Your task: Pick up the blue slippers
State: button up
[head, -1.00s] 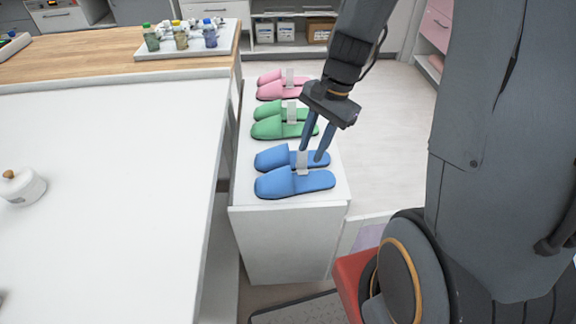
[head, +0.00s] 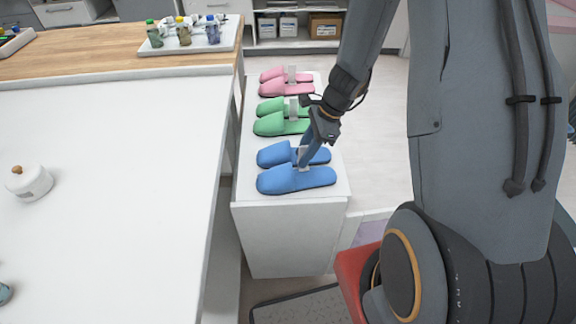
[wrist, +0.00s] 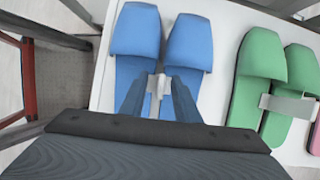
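The blue slippers (head: 297,179) lie side by side at the near end of a white cabinet top, joined by a pale upright band. In the wrist view the blue slippers (wrist: 188,42) point away, with the pale band (wrist: 157,82) between them. My gripper (head: 305,161) is pointed down at the band, seen nearly edge-on in the head view. In the wrist view my gripper (wrist: 158,92) has its two dark fingers apart, one on each side of the band, with gaps visible. Whether the fingertips touch the slippers cannot be told.
Green slippers (head: 280,124) and pink slippers (head: 286,88) lie farther back on the same white cabinet (head: 288,232). A white table (head: 110,180) stands close on the left, with a white lidded jar (head: 30,184). Open floor lies to the right.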

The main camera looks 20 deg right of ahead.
jog(key=shift+a+f, duration=0.25)
jog(key=shift+f, duration=0.35)
grip_shut()
